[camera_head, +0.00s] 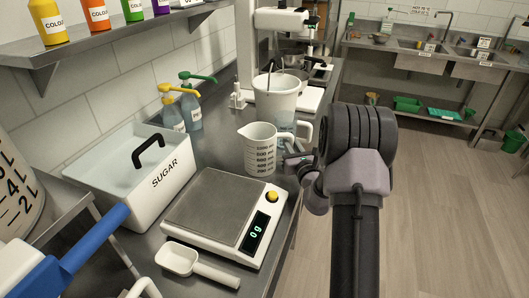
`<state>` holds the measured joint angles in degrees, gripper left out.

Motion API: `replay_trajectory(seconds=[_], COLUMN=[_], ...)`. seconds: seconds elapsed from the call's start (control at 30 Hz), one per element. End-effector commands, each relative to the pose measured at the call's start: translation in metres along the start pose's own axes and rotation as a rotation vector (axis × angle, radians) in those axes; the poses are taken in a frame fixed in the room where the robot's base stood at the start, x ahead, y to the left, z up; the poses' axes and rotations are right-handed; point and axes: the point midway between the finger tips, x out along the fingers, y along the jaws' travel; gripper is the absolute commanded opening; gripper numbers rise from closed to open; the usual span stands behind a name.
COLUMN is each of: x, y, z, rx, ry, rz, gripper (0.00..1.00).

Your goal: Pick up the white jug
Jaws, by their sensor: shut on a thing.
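The white jug (259,152) has black volume marks and stands upright behind the scale, above the steel counter. Its handle (304,127) points right. My gripper (297,160) is at the jug's right side, shut on the handle. The fingertips are small and partly hidden, so the exact grip is hard to see. I cannot tell whether the jug's base touches the counter.
A kitchen scale (212,212) reading 0 g and a white scoop (195,264) are in front. A sugar bin (135,195) and pump bottles (188,103) are left. A white bucket (274,97) stands close behind the jug. Open floor lies right.

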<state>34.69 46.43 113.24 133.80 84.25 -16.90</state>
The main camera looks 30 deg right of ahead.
Motion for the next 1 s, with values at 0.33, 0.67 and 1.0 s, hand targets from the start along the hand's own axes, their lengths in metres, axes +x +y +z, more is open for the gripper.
replay_trajectory(seconds=[0.33,0.67,1.0], x=[0.0,0.0,0.0], y=[0.0,0.0,0.0], z=[0.001,0.061,0.102], rx=[0.001,-0.001,0.0], ry=[-0.002,-0.005,-0.002], rz=[0.0,0.0,0.0], gripper=[0.0,0.0,0.0])
